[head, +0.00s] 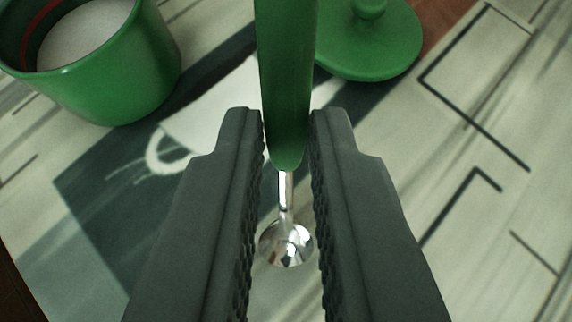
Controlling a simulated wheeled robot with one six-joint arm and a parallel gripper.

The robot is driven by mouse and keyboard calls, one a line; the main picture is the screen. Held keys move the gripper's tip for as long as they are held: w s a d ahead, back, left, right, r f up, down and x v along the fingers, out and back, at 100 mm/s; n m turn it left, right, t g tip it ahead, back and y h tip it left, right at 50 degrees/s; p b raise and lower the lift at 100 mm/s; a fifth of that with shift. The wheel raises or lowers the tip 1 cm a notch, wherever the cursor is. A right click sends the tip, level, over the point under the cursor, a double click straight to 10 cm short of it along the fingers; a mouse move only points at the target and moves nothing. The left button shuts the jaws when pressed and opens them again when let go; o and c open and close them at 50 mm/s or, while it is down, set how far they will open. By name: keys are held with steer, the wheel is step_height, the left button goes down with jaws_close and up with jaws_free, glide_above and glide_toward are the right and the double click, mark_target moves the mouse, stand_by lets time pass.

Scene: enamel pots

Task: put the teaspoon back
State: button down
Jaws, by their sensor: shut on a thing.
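The teaspoon (284,100) has a long green handle and a shiny metal bowl (287,244). My gripper (287,135) is shut on the green handle, with one dark ridged finger on each side of it. The handle runs up out of the top of the picture, and the bowl hangs on the near side, between the fingers in the picture. The spoon appears to be above the mat, but its exact height is hard to tell.
A green enamel pot (125,75) holding white contents stands open at the upper left. A green lid (370,45) with a knob lies at the upper right. A patterned mat (480,235) with a printed cup covers the table; its right side is clear. Brown table shows at the top right.

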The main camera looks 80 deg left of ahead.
steer(key=shift+f, duration=0.1)
steer(key=c, duration=1.4)
jaws_free()
steer(key=shift+c, duration=0.2)
steer(key=shift+d+r, duration=0.25)
steer(key=shift+r, duration=0.05)
steer(key=v, duration=1.1)
steer(key=shift+d, duration=0.2)
